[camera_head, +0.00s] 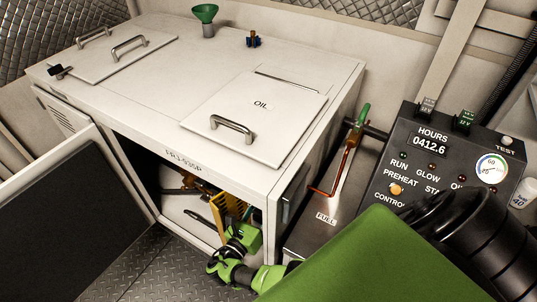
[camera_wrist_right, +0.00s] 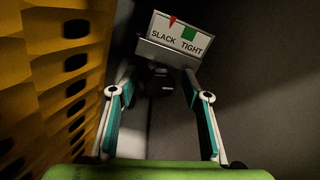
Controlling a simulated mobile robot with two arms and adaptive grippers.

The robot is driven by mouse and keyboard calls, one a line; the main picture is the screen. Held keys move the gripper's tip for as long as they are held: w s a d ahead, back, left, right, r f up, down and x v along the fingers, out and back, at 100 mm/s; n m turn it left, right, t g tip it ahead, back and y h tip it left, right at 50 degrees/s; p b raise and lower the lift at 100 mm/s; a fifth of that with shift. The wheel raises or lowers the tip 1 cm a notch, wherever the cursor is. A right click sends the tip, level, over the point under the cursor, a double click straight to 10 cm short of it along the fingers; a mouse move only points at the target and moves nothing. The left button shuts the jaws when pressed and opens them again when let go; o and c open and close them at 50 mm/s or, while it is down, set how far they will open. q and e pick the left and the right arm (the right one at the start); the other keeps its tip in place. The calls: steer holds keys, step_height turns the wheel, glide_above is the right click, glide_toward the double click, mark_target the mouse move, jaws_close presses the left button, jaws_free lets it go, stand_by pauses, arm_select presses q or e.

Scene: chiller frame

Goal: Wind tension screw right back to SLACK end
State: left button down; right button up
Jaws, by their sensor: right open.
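In the right wrist view a small plate (camera_wrist_right: 178,36) reads SLACK at its left and TIGHT at its right. A red pointer (camera_wrist_right: 172,21) stands over the SLACK side, left of a green square (camera_wrist_right: 189,34). Below the plate is a dark knob-like part (camera_wrist_right: 158,83), probably the tension screw, dim and partly unclear. My right gripper (camera_wrist_right: 160,76) is open, its fingers on either side of this part with visible gaps. In the head view my right arm reaches into the cabinet opening; the gripper's fingertips, screw and plate are hidden there. My left gripper is in neither view.
A yellow slotted part (camera_wrist_right: 60,85) stands close to the left of my right gripper; it also shows in the head view (camera_head: 228,211). The white cabinet (camera_head: 185,163) has its door (camera_head: 75,205) open to the left. A control panel (camera_head: 425,160) is at right.

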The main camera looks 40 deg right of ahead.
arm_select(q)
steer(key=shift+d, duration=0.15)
arm_select(e)
step_height(320, 180, up, 10)
steer(key=shift+d+f, duration=0.15)
stand_by(0.4)
steer(key=shift+o, duration=0.2)
